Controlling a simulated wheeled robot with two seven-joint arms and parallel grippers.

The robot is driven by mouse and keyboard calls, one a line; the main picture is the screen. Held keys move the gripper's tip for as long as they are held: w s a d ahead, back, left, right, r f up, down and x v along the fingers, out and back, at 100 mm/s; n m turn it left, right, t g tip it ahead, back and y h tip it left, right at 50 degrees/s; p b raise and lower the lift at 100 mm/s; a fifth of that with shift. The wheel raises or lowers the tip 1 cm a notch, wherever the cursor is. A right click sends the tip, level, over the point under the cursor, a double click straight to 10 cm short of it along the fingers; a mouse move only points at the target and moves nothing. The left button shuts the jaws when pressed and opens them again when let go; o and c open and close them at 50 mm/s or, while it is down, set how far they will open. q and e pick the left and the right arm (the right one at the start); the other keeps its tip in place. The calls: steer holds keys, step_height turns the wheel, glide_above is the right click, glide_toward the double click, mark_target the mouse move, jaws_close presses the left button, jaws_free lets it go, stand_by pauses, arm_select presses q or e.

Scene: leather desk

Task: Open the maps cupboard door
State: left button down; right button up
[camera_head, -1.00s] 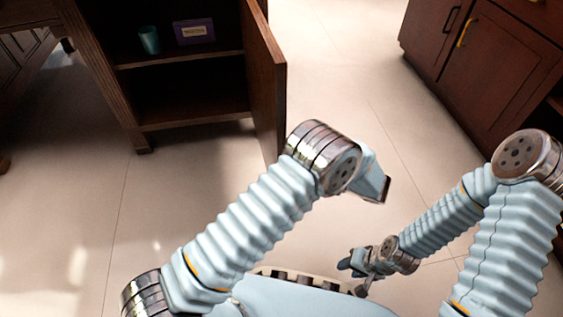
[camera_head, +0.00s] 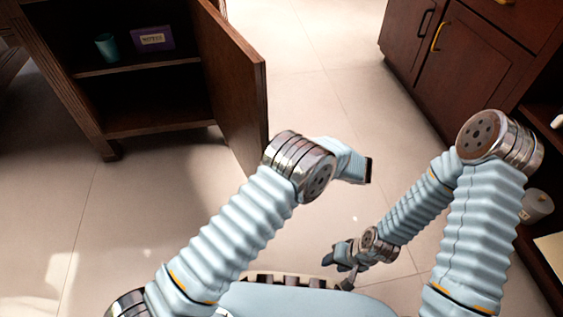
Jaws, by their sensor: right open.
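On the left stands a dark wooden cupboard (camera_head: 160,128) with its door (camera_head: 235,85) swung wide open. Two shelf levels show inside. No label reading "maps" can be made out on either. My right gripper (camera_head: 338,262) is low in the middle, open and empty, away from both. My left arm ends near the open door's lower right; its gripper does not show.
A teal cup (camera_head: 107,46) and a purple box (camera_head: 152,40) with a small label sit on the cupboard's upper shelf. A pale jar (camera_head: 536,206) stands at the right edge. The tiled floor (camera_head: 320,90) between cupboard and cabinet is clear.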

arm_select(q)
steer(key=c, duration=1.1)
jaws_free()
steer(key=shift+w+a+r, duration=0.1)
steer(key=shift+w+a, duration=0.3)
steer(key=shift+a, duration=0.05)
steer(key=shift+c, duration=0.2)
steer(key=shift+s+d, duration=0.15)
steer(key=shift+d, duration=0.05)
steer(key=d, duration=0.7)
steer(key=shift+s+d+p, duration=0.15)
steer(key=shift+d+p, duration=0.05)
steer(key=shift+p, duration=0.1)
